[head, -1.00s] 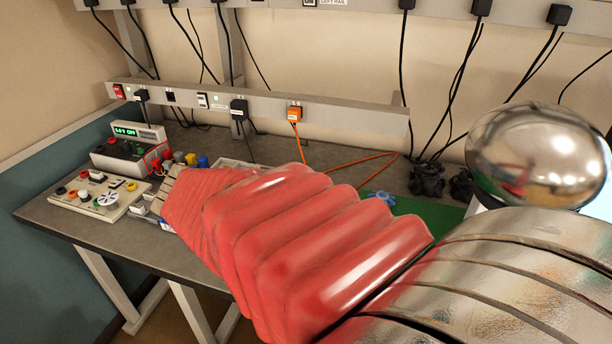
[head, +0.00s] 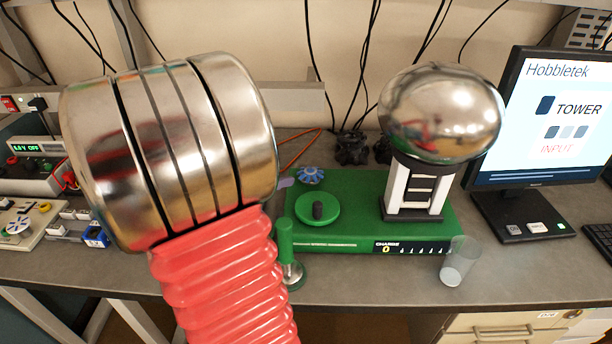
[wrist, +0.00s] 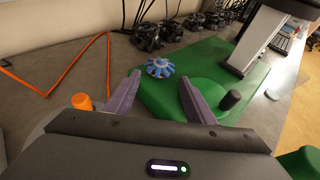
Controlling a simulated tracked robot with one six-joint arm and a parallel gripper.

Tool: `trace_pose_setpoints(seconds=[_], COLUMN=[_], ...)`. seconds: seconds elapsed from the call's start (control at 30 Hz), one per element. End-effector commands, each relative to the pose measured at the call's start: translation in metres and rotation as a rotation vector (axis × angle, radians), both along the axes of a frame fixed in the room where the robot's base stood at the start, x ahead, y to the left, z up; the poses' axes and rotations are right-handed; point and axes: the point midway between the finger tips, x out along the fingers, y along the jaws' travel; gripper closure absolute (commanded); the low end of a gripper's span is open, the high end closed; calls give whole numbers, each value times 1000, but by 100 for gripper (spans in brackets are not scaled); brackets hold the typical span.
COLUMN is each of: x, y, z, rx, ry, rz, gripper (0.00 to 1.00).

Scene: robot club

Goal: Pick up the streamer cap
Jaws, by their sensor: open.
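The streamer cap appears to be the small blue, ribbed round piece (head: 310,175) at the back left corner of the green base in the head view. In the wrist view the blue cap (wrist: 158,68) lies just beyond the fingertips, about midway between them. My gripper (wrist: 159,77) is open and empty, its two purple fingers spread on either side of the line to the cap. In the head view my silver and red arm hides most of the gripper; only a purple fingertip shows left of the cap.
The green base (head: 352,212) carries a green disc with a black knob (head: 318,211) and a silver-domed tower (head: 440,112). A clear cup (head: 459,262) stands at its front right. A green-handled wand (head: 286,245) stands in front. An orange cable (wrist: 104,62) lies left in the wrist view.

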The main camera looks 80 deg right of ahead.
Motion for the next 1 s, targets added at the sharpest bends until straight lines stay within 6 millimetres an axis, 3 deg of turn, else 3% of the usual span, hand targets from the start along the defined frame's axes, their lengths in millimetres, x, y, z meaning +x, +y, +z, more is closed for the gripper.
trace_pose_setpoints(seconds=[0.27,0.8,1.0], x=[-8,-42,-43], y=[-11,-64,-67], z=[-6,-32,-34], rx=[1,0,0], ry=[-2,-1,-3], rz=[-4,-4,-2], gripper=[51,51,51])
